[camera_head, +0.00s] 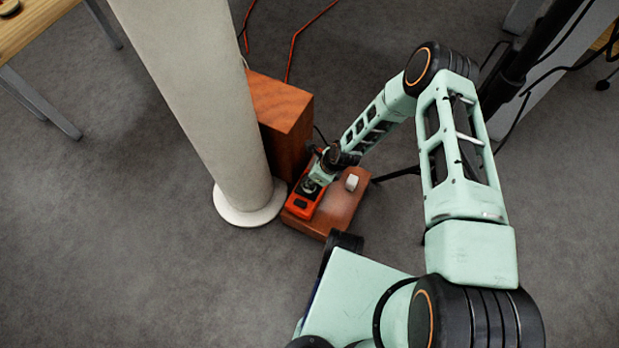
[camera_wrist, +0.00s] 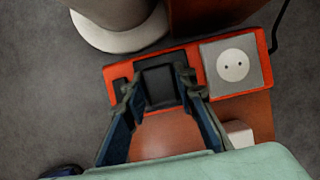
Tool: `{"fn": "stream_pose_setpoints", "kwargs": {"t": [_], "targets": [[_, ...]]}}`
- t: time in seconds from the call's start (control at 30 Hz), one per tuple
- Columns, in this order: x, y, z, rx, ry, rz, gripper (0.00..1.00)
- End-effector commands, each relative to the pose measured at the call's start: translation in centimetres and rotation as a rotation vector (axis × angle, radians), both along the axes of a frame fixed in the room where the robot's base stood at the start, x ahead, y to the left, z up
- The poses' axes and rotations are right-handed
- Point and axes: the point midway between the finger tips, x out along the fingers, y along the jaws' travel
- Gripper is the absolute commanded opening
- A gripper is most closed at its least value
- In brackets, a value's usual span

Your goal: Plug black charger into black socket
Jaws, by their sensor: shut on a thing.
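My gripper (camera_wrist: 158,92) is shut on a black block, the black charger (camera_wrist: 160,82), which sits between the two fingers. The charger is over the middle of a red power strip (camera_wrist: 113,72), seen in the head view (camera_head: 302,212) too. I cannot tell whether the charger is seated or held just above. A light grey socket (camera_wrist: 233,65) with two holes is at the strip's right end in the wrist view. In the head view my gripper (camera_head: 313,184) covers much of the strip.
The strip lies on a low brown wooden box (camera_head: 335,208). A small white block (camera_head: 352,182) rests beside it. A thick pale column (camera_head: 200,90) and a taller brown box (camera_head: 285,115) stand close by. Grey floor is clear at left.

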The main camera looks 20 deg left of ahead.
Motion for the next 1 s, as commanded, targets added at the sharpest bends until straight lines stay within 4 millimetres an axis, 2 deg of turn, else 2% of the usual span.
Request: {"fn": "stream_pose_setpoints", "kwargs": {"t": [0.53,0.57,0.7,1.0], "targets": [[0.0,0.0,-1.2,0.0,0.0,0.0,0.04],[0.0,0.0,-1.1,0.0,0.0,0.0,0.29],[0.0,0.0,-1.1,0.0,0.0,0.0,0.44],[0.0,0.0,-1.0,0.0,0.0,0.0,0.46]]}}
